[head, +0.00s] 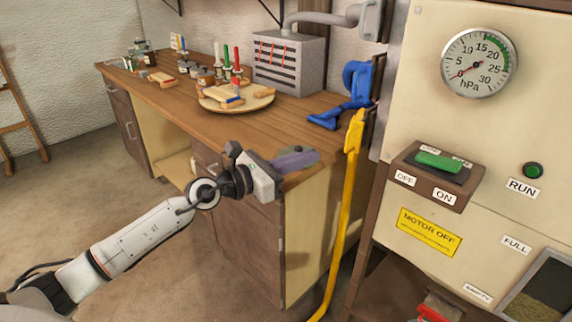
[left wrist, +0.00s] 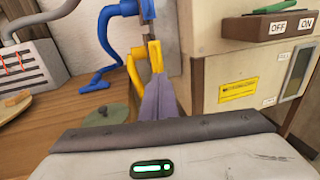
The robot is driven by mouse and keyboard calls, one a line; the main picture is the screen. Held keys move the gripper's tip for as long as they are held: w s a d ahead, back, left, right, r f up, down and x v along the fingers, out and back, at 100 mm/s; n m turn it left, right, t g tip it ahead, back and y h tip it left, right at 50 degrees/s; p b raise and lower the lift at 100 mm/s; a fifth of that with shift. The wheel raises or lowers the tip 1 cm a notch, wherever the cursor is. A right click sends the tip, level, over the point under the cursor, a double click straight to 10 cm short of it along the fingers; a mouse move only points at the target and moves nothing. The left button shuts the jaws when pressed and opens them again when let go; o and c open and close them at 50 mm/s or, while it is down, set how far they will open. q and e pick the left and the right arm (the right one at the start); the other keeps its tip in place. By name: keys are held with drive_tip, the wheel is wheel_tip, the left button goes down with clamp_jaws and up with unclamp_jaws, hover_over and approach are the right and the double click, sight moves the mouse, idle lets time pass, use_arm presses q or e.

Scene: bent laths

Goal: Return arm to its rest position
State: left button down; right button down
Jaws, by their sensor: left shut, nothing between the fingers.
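My left gripper (head: 312,157) is at the front right corner of the wooden workbench (head: 180,118), its arm coming in from the left. Its purple-grey fingers also show in the left wrist view (left wrist: 156,78). They are shut together with nothing between them, and their tips point toward the yellow pipe (head: 346,215). In the head view the fingers and pipe look apart; in the left wrist view the tips overlap it, and contact cannot be told. My right gripper is in neither view.
A blue clamp-like fitting (head: 356,84) stands at the bench's right end. A grey vented box (head: 290,66) and a round wooden board (head: 258,103) with pieces on it are farther back. A machine panel (head: 432,50) with gauge and green switch (head: 438,161) fills the right.

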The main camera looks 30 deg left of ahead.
use_arm(q)
drive_tip(key=shift+b+v, duration=0.35)
drive_tip(key=shift+v, duration=1.85)
drive_tip(key=shift+s+f, duration=0.1)
drive_tip(key=s+d+f+n+y, duration=0.25)
drive_tip(key=s+f+n, duration=0.25)
drive_tip(key=f+n, duration=0.6)
drive_tip(key=s+d+f+n+y, duration=0.25)
drive_tip(key=s+f+n, duration=0.25)
drive_tip(key=f+n, duration=0.65)
drive_tip(key=s+d+f+n+g, duration=0.3)
drive_tip(key=s+d+f+n, duration=0.2)
drive_tip(key=s+f+n, duration=0.2)
drive_tip(key=s+d+f+n+g, duration=0.4)
drive_tip(key=s+f+n, duration=0.3)
drive_tip(key=s+n, duration=0.2)
drive_tip(key=shift+s+d, duration=0.55)
drive_tip(key=shift+s, duration=0.1)
drive_tip(key=shift+f, duration=0.15)
